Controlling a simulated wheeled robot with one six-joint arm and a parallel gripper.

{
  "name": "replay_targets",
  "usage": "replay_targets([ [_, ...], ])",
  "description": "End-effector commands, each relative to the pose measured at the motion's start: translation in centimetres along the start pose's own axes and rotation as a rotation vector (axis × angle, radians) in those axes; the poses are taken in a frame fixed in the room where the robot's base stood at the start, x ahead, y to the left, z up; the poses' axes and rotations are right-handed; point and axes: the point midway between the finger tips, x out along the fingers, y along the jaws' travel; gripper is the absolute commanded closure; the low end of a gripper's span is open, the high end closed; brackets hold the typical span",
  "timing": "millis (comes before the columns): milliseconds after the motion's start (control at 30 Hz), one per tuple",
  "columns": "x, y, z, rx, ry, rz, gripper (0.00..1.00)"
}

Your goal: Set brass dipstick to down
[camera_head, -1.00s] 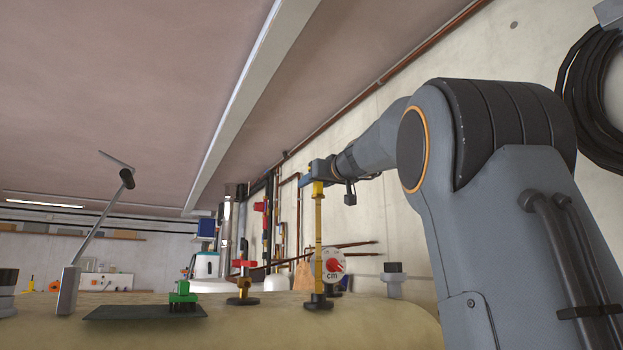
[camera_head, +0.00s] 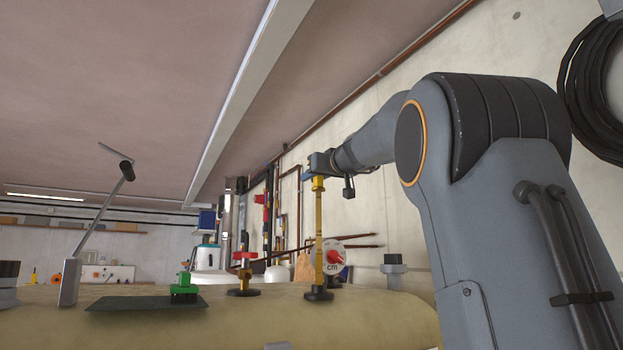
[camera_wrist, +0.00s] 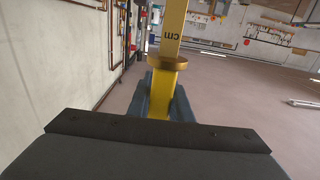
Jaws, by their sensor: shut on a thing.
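The brass dipstick (camera_head: 319,225) stands upright on the tank (camera_head: 370,312), a tall yellow strip rising from a dark round base (camera_head: 318,293). My gripper (camera_head: 318,168) is shut on its top end. In the wrist view the bluish jaws (camera_wrist: 165,98) sit around the yellow handle of the dipstick (camera_wrist: 174,28), below a brass collar (camera_wrist: 167,62); the strip there shows the letters "cm". The part of the dipstick inside the tank is hidden.
A round gauge with a red pointer (camera_head: 335,257) stands close behind the dipstick. A red-topped valve (camera_head: 244,272) and a green fitting on a dark plate (camera_head: 184,289) stand to the left. A grey capped stub (camera_head: 393,270) is to the right.

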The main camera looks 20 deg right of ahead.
Motion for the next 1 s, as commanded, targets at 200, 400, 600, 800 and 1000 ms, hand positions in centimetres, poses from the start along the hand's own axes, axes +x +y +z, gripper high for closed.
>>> replay_targets([
  [200, 0.1, 0.0, 2.1, 0.000, 0.000, -0.001, 1.00],
  [400, 0.2, 0.1, 4.8, 0.000, 0.000, 0.000, 1.00],
  [600, 0.2, 0.1, 7.6, -0.001, -0.001, 0.000, 1.00],
  [800, 0.2, 0.1, 10.3, 0.000, -0.002, 0.000, 1.00],
  [1000, 0.2, 0.1, 13.1, -0.002, -0.002, 0.000, 1.00],
])
